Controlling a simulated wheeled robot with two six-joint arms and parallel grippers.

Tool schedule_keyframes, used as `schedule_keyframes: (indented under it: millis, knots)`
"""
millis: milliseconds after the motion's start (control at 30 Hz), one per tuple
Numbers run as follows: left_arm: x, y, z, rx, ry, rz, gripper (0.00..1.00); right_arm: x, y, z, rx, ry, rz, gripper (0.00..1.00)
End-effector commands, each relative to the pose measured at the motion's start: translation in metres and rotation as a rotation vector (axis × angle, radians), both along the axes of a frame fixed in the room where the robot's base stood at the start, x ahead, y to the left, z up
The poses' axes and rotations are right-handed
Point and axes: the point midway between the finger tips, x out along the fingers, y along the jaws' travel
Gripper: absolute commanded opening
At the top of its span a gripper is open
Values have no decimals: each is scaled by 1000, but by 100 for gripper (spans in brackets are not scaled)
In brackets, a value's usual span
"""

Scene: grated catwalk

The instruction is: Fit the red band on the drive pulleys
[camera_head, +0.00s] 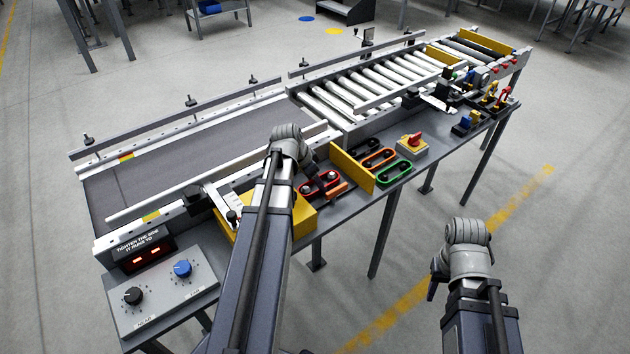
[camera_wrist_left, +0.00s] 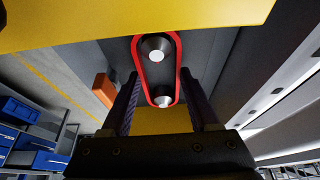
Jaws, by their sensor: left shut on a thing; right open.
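The red band (camera_wrist_left: 172,72) is a long loop that shows around two silvery conical pulleys, the drive pulleys (camera_wrist_left: 155,48), in the left wrist view. I cannot tell whether it sits down on them or is held above them. In the head view the red band (camera_head: 318,184) shows beside the yellow guard, partly hidden by my left arm. My left gripper (camera_wrist_left: 159,75) is shut on the red band, one finger at each long side. In the head view that gripper is mostly hidden behind its wrist. My right gripper (camera_head: 437,280) is open and empty, away from the bench over the floor.
A yellow plate (camera_head: 352,168) stands right of the red band. Beyond it lie a black band (camera_head: 363,147), an orange band (camera_head: 380,158) and a green band (camera_head: 393,173). The conveyor runs behind.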

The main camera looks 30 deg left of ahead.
Motion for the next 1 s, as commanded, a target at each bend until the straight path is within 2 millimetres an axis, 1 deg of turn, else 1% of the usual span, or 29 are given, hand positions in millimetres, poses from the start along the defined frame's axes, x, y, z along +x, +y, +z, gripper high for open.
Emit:
schedule_keyframes:
  millis: [33,433,467,700,767,933,967,1000]
  knots:
    - [0,0,-2,0,0,0,8,0,0,-2,0,0,0,45]
    - [0,0,-2,0,0,0,8,0,0,-2,0,0,0,45]
    - [0,0,-2,0,0,0,63,0,0,-2,0,0,0,45]
    - [0,0,-2,0,0,0,90,0,0,-2,0,0,0,45]
    - [0,0,-2,0,0,0,96,0,0,-2,0,0,0,45]
    - [0,0,-2,0,0,0,96,0,0,-2,0,0,0,45]
    - [0,0,-2,0,0,0,100,0,0,-2,0,0,0,45]
    - [0,0,-2,0,0,0,100,0,0,-2,0,0,0,45]
